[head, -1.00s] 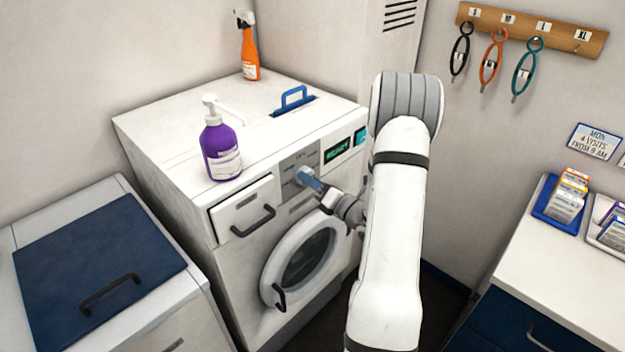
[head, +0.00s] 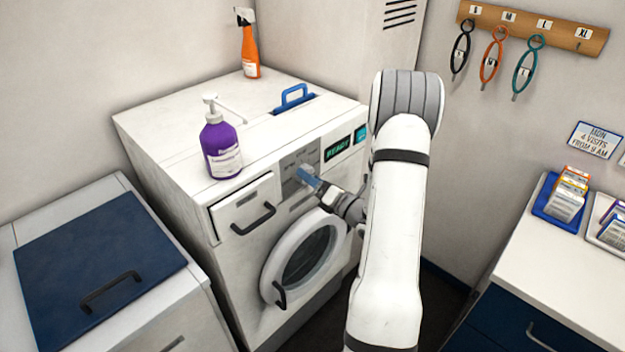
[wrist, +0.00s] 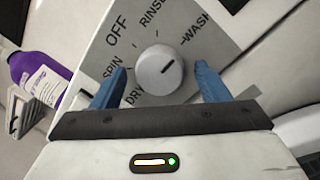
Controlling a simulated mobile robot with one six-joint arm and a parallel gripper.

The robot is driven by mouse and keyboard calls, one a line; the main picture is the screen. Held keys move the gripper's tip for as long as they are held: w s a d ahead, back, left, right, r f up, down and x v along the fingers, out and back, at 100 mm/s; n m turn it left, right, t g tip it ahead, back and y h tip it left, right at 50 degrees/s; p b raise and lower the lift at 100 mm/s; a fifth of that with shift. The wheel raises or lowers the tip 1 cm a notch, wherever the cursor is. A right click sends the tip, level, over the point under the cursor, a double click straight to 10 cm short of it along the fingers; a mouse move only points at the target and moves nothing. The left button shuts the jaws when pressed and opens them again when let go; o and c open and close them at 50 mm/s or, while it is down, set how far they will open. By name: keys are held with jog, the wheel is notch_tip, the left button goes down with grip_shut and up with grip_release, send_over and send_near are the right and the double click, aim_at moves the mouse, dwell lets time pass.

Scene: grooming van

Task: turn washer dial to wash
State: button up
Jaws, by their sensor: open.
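The washer (head: 190,150) stands at centre left in the head view, with its round door shut. Its dial (wrist: 164,72) is a round grey knob on a grey panel in the wrist view, marked OFF, RINSE, WASH, DRY and SPIN. My gripper (wrist: 161,68) is open, with one blue finger on each side of the dial and gaps between. In the head view my gripper (head: 308,177) is at the panel and hides the dial.
A purple pump bottle (head: 221,148) and an orange spray bottle (head: 249,55) stand on the washer. A drawer with a dark handle (head: 254,219) is left of the panel. A green display (head: 337,149) is to its right. A white counter (head: 555,270) stands at the right.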

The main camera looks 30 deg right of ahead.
jog(key=b+v, duration=0.2)
jog(key=v, duration=0.5)
jog(key=shift+s, duration=0.4)
jog(key=shift+f, duration=0.1)
jog(key=s+a+r+n+g+y, duration=0.3)
jog(key=s+a+n+g, duration=0.2)
jog(key=a+n+g, duration=0.45)
jog(key=s+a+r+n+g+y, duration=0.35)
jog(key=a+n+g, duration=0.25)
jog(key=a+n, duration=0.6)
jog(key=s+a+n+g+h, duration=0.2)
jog(key=s+n+g+h, duration=0.1)
jog(key=s+n+h, duration=0.45)
jog(key=s+d+r+n+t+h, duration=0.3)
jog(key=d+r+n+h, duration=0.1)
jog(key=n, duration=0.8)
jog(key=shift+d+h, duration=0.4)
jog(key=shift+h, duration=0.4)
